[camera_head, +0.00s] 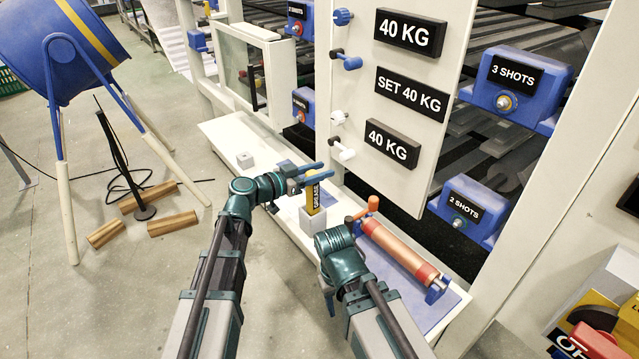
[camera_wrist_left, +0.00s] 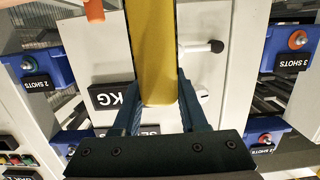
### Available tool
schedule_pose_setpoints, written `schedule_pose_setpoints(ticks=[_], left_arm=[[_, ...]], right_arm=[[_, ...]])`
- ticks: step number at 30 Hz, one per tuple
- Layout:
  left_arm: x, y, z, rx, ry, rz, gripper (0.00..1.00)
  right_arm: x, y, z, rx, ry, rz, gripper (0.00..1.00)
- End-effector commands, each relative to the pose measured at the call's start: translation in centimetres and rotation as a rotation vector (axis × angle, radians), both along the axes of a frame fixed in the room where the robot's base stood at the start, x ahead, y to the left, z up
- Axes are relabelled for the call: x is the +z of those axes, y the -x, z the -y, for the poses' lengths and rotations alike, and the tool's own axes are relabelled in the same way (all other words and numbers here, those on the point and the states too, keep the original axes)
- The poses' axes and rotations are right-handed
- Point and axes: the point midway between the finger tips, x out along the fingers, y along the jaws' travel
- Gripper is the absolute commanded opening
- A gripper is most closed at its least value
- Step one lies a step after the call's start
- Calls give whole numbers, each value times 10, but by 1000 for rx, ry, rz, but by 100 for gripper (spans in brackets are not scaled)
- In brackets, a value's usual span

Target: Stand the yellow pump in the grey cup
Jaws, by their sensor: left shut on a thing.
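The yellow pump (camera_head: 315,194), with a black GREASE label, stands upright between the blue fingers of my left gripper (camera_head: 304,174). The left gripper is shut on its upper part. The pump also shows as a yellow body between the fingers (camera_wrist_left: 157,100) in the left wrist view. The small grey cup (camera_head: 312,221) stands on the white ledge directly under the pump. The pump's lower end meets the cup's rim; I cannot tell how deep it sits inside. My right arm shows in front of the ledge, but its gripper's fingers do not show.
An orange-and-red cylinder (camera_head: 400,251) with an orange handle lies on a blue mat to the right. A small pale block (camera_head: 245,160) sits on the ledge at the left. The white panel (camera_head: 395,100) with weight labels and knobs rises behind. Blue shot boxes (camera_head: 513,88) stand right.

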Motion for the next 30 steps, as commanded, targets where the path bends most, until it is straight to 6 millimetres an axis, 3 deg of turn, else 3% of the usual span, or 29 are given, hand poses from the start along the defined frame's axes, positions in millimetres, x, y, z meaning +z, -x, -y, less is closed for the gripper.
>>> schedule_pose_setpoints(ticks=[1,4,12,13,17,26,30], left_arm=[[-13,0,0,0,1,1,0],[-24,0,0,0,1,0,0],[-24,0,0,0,0,0,0],[-24,0,0,0,-1,0,46],[-24,0,0,0,-1,0,69],[-24,1,-1,0,0,0,72],[-22,8,-10,2,0,0,72]], right_arm=[[-13,0,0,0,0,0,50],[-24,0,0,0,0,0,50],[-24,0,0,0,0,0,50],[-24,0,0,0,0,0,50],[-24,0,0,0,0,0,50],[-24,0,0,0,0,0,50],[-22,0,0,0,0,0,50]])
